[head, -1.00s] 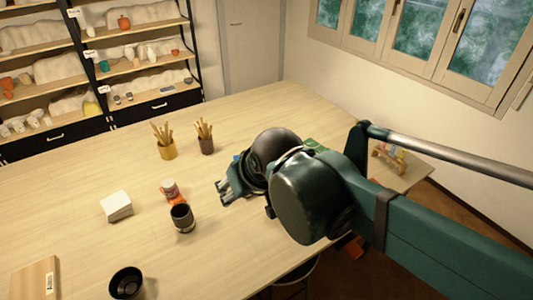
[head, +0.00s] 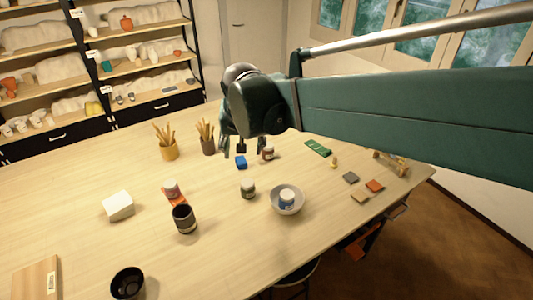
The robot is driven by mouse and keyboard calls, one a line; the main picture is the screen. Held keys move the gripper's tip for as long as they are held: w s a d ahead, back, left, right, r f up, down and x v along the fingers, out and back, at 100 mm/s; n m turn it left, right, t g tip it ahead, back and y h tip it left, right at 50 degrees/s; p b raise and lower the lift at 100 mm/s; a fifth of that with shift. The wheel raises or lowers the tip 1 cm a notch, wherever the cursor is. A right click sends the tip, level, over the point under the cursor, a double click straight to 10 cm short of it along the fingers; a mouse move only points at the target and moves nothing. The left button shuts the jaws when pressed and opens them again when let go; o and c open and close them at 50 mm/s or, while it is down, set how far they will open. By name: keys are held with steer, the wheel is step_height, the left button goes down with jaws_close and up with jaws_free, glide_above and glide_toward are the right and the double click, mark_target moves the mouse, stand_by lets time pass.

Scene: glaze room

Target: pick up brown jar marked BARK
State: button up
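Several small lidded jars stand on the wooden table, and no marking on them is readable at this size. A reddish-brown jar (head: 268,154) stands just right of my gripper. Another reddish jar (head: 171,190) stands at left on or against an orange piece. A dark jar with a pale label (head: 248,188) stands in the middle. I cannot tell which is marked BARK. My gripper (head: 233,151) points down above the far middle of the table, fingers apart, with nothing seen between them. It is left of the nearest reddish-brown jar and apart from it.
A blue block (head: 241,162) lies just below my gripper. Two tool pots (head: 168,150) (head: 208,146) stand at left behind. Dark cups (head: 184,219) (head: 127,284) and a white block (head: 118,206) are nearer. The front-middle table is clear.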

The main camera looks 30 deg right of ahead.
steer(key=w+d+f+m, duration=0.1)
steer(key=w+d+m, duration=0.1)
steer(key=w+d, duration=0.35)
steer(key=m+g+h, duration=0.3)
steer(key=m+g, duration=0.2)
steer(key=m, duration=0.5)
glide_toward(268, 145)
steer(key=f, duration=0.1)
steer(key=shift+d+f, duration=0.65)
steer(key=shift+d, duration=0.05)
steer(key=shift+x, duration=1.3)
steer(key=shift+a+f, duration=0.1)
steer(key=shift+p+x, duration=0.5)
steer(key=shift+x, duration=2.05)
steer(key=shift+w+a, duration=0.1)
